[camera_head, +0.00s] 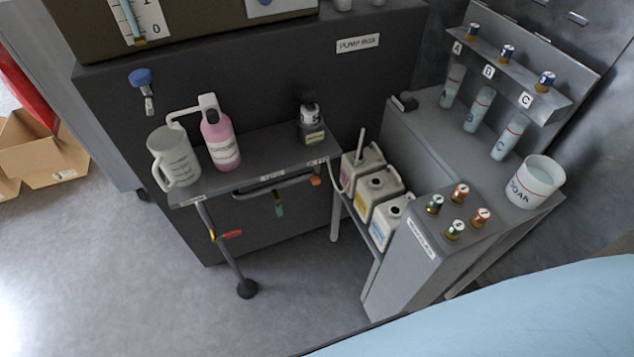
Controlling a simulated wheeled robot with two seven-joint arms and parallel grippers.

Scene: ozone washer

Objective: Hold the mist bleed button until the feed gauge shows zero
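A white gauge (149,17) with a blue column and the marks 1 and 0 is on the front of a brown box (210,22) at the top left. The blue column runs up from near the 0 mark, and the picture edge cuts off its upper part. A white plate with a blue part (265,5) sits on the same box at the top edge. It is cut off, and I cannot tell whether it is the mist bleed button. Neither of my grippers is in view.
A blue-handled tap (141,78) is on the dark cabinet. Below, a shelf (262,150) holds a jug (178,160), a pink bottle (222,140) and a small dark bottle (311,124). Canisters (380,190) and a grey bench (425,135) with bottles stand right.

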